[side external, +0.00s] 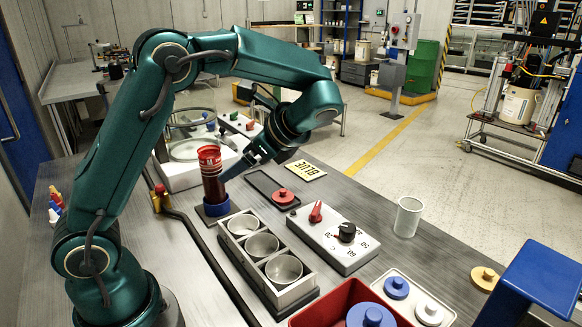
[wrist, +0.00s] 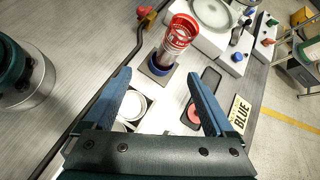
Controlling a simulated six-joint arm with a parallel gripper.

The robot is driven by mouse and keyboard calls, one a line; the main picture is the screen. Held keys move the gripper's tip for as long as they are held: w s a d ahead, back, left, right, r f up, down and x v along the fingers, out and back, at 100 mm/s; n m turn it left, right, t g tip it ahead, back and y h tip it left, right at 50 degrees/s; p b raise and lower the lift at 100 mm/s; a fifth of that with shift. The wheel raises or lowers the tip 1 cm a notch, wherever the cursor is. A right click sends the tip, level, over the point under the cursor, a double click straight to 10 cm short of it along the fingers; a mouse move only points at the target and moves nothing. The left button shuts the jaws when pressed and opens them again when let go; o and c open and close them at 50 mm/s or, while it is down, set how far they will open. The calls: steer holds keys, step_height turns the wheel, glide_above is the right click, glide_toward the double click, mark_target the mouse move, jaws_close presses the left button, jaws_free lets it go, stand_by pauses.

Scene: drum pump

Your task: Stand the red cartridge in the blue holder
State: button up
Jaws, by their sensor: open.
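The red cartridge (side external: 212,178) stands roughly upright with its lower end inside the blue holder (side external: 216,209). A slight lean shows in the side view, and I cannot tell whether it is real tilt or perspective. In the wrist view the cartridge (wrist: 180,36) rises from the holder (wrist: 160,68), beyond my fingertips. My gripper (side external: 236,168) is open, its blue fingers pointing toward the cartridge from the right. In the wrist view the space between the fingers (wrist: 158,76) is empty. The cartridge's bottom is hidden inside the holder.
A grey block with three round cups (side external: 262,246) stands in front of the holder. A control box with knobs (side external: 333,236), a dark tray with a red disc (side external: 283,196) and a BLUE sign (side external: 305,170) lie to the right. A dark pipe (side external: 205,245) runs along the left.

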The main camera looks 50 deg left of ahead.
steer(key=s+d+n+t+h, duration=0.8)
steer(key=s+d+n+h, duration=0.1)
steer(key=d, duration=0.5)
steer(key=shift+s+n+t+h, duration=0.3)
steer(key=shift+s+n, duration=0.15)
steer(key=shift+n, duration=0.75)
steer(key=shift+d+f, duration=0.1)
